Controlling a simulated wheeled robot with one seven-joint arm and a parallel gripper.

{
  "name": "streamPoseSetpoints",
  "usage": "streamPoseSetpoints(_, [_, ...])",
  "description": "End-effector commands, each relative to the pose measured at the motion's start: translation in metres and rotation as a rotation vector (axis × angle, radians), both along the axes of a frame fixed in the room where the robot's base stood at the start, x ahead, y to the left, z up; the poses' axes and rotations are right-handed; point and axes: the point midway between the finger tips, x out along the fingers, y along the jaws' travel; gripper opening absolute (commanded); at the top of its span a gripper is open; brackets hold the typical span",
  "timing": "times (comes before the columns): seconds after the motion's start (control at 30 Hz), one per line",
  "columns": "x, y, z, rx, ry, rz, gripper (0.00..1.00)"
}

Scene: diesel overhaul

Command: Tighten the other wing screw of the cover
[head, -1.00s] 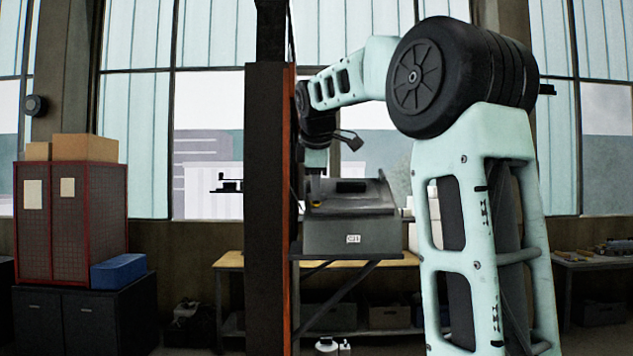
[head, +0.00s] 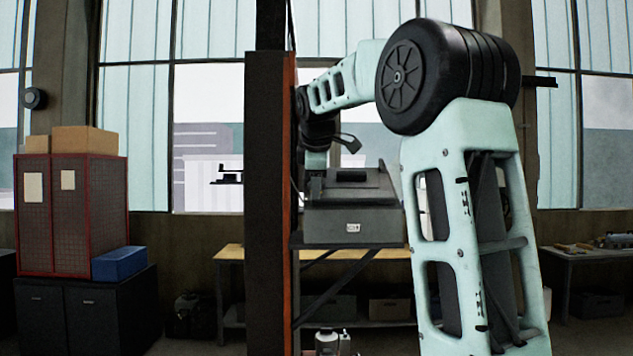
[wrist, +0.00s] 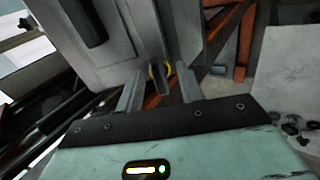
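The grey box-shaped housing (head: 352,222) with its cover (head: 350,188) stands on a bracket behind the dark column in the head view. In the wrist view the grey cover (wrist: 110,45) fills the upper left. A small grey part with yellow edges (wrist: 160,72), which looks like a wing screw, sits at its lower edge. My gripper (wrist: 158,88) has its two fingers apart, one on each side of this part, with gaps visible. I cannot tell how deep the part sits between them. The other wing screw is not distinguishable. In the head view the fingers are not clear.
A dark column with an orange edge (head: 265,200) stands close left of the housing and hides part of it. A wooden bench (head: 230,252) stands behind. A red cabinet (head: 70,215) is at far left. In the wrist view, loose dark parts lie on a pale surface (wrist: 285,75) at right.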

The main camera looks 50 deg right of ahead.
Motion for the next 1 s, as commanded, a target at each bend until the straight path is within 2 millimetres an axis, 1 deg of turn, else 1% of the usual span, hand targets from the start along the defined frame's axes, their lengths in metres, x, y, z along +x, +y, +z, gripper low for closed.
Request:
streamPoseSetpoints(0.17, [-0.0001, 0.0000, 0.0002, 0.000, 0.000, 0.000, 0.37])
streamPoseSetpoints(0.2, [-0.0002, 0.0000, 0.0002, 0.000, 0.000, 0.000, 0.26])
streamPoseSetpoints(0.3, [-0.0002, 0.0001, 0.0002, 0.000, 0.000, 0.000, 0.00])
streamPoseSetpoints(0.47, [-0.0002, 0.0001, 0.0002, 0.003, -0.004, -0.006, 0.00])
streamPoseSetpoints(0.57, [-0.0002, 0.0001, -0.0008, 0.033, -0.038, -0.067, 0.00])
streamPoseSetpoints(0.7, [-0.0001, 0.0001, -0.0013, 0.103, -0.121, -0.213, 0.00])
streamPoseSetpoints(0.8, [0.0000, 0.0000, -0.0007, 0.140, -0.164, -0.289, 0.00])
streamPoseSetpoints(1.0, [0.0000, 0.0000, 0.0001, 0.157, -0.184, -0.324, 0.00])
